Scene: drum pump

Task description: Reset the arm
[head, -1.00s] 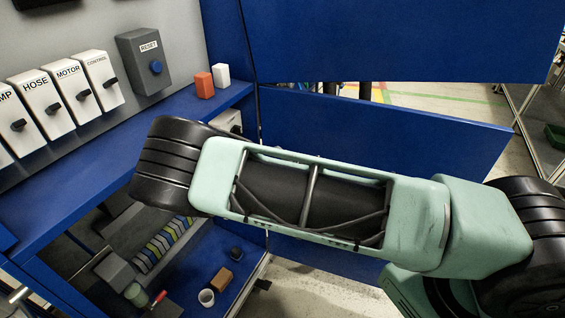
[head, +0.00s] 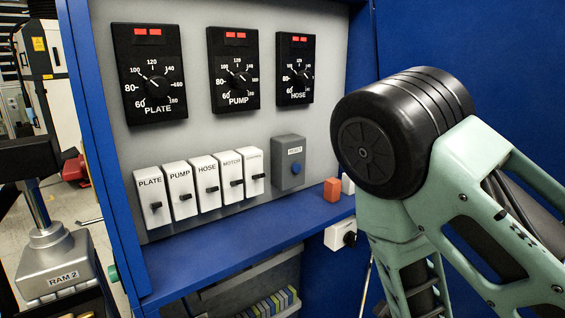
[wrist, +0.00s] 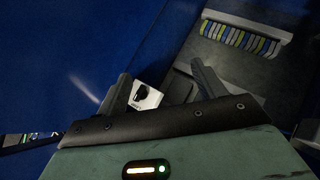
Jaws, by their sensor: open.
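My arm, with pale green links and a black round joint, fills the right side of the head view, bent at the joint with one link running down. My gripper (wrist: 160,70) shows in the wrist view with its two dark fingers spread apart and nothing between them that it holds. Beyond the fingers, a white box with a black knob (wrist: 146,97) shows, apparently lower than the shelf. The gripper itself is not visible in the head view.
A blue cabinet has PLATE (head: 150,75), PUMP (head: 233,68) and HOSE (head: 295,68) dials, several white switches and a grey RESET box (head: 289,163). An orange block (head: 332,190) stands on the blue shelf (head: 235,245). A RAM 2 unit (head: 58,262) is at left. Striped items (wrist: 240,38) lie below.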

